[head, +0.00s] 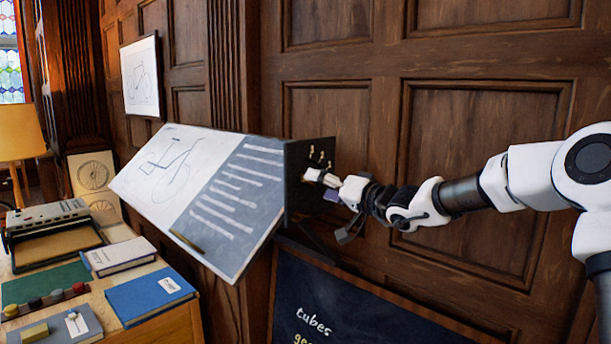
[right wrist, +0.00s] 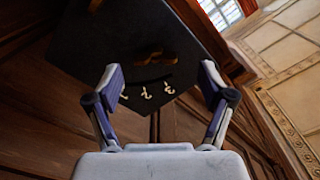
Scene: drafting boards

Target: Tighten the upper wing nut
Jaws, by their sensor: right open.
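The dark end plate (head: 298,165) stands at the right end of the tilted drafting board (head: 180,160). In the right wrist view, a brass wing nut (right wrist: 152,58) sits on the dark plate (right wrist: 120,45) between my fingers, apart from both. It is the one nearer the pale hooks, which the head view shows at the plate's top. A second brass fitting (right wrist: 95,4) is cut off at the top edge. My right gripper (head: 328,186) is open in front of the plate; its fingers also show in the wrist view (right wrist: 162,80). I cannot make out the wing nuts in the head view.
Several small pale hooks (right wrist: 146,92) stick out of the plate close to the nut. A desk with a blue book (head: 150,296) and a typewriter (head: 48,220) stands at left. A chalkboard (head: 340,315) is below; a panelled wall (head: 480,170) is behind.

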